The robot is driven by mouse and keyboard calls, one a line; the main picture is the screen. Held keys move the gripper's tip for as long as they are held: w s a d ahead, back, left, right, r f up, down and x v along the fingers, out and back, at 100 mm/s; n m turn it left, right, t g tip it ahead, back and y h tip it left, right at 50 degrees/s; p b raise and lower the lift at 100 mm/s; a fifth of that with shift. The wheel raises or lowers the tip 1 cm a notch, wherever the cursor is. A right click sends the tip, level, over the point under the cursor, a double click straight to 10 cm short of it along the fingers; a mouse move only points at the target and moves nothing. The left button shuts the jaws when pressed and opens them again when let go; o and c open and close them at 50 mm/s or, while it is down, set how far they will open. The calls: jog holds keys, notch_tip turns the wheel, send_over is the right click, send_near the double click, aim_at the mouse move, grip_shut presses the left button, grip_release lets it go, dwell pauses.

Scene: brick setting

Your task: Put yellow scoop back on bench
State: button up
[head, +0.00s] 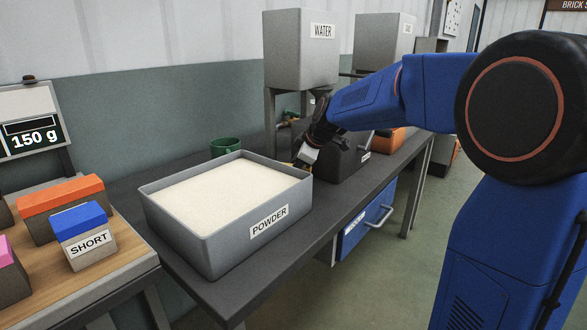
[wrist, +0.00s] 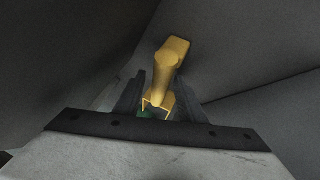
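The yellow scoop (wrist: 166,72) is in the wrist view, between the two dark fingers of my gripper (wrist: 158,97), which appear closed on it. Its rounded end points up the picture and its lower part is partly hidden by the gripper. In the head view my gripper (head: 306,156) is low over the dark bench (head: 325,215), just beyond the right corner of the powder box. The scoop is mostly hidden there. I cannot tell whether it touches the bench.
The grey powder box (head: 222,243) full of pale powder stands close left of my gripper. A green cup (head: 225,146) is behind it. The water tank (head: 300,50) stands on legs behind, with a dark box (head: 338,160) close right. Bare bench lies in front.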

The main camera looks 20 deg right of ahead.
jog(key=v, duration=1.2)
jog(key=shift+r, duration=0.15)
